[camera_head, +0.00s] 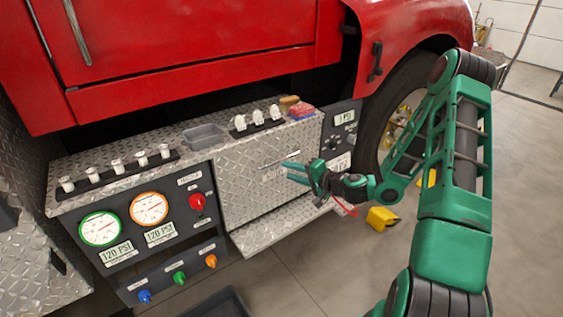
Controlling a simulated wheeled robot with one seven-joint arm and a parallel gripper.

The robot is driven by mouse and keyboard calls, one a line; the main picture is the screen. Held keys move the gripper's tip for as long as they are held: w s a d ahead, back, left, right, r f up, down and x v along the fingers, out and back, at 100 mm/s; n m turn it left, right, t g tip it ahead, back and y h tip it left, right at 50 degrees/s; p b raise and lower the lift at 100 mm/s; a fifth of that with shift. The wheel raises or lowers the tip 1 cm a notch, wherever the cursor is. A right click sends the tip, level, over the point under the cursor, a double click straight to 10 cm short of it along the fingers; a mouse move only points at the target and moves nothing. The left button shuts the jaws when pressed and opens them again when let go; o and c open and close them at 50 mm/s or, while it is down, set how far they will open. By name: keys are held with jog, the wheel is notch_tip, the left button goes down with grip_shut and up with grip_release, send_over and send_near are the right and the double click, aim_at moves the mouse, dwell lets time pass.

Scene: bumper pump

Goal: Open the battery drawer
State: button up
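The battery drawer (250,185) has a diamond-plate metal front in the middle of the bumper. It looks closed, its front standing upright above a metal step. A thin bar handle (278,160) runs across the upper right part of the front. My gripper (291,173) is in front of the drawer's right part, just below and right of the handle in the picture. Its green fingers are spread apart and point left toward the drawer front. Nothing shows between them. I cannot tell how far they are from the front.
A gauge panel (148,240) with knobs is left of the drawer. A grey tray (204,136), switches and a red item (301,111) are on the bumper top. A wheel (405,100) and yellow chock (383,218) are right. The floor (330,270) in front is mostly clear.

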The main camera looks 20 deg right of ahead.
aim_at(282, 159)
jog(key=w+f+m, duration=0.1)
jog(key=w, duration=0.3)
jog(key=w+f+m+t+h, duration=0.1)
jog(key=w, duration=0.3)
jog(key=w+f+m+h, duration=0.1)
jog(key=w, duration=0.3)
jog(key=shift+d+f+m+t, duration=0.1)
jog(key=shift+d+m+t, duration=0.2)
jog(key=shift+m+t, duration=0.1)
jog(key=shift+c, duration=0.4)
grip_shut()
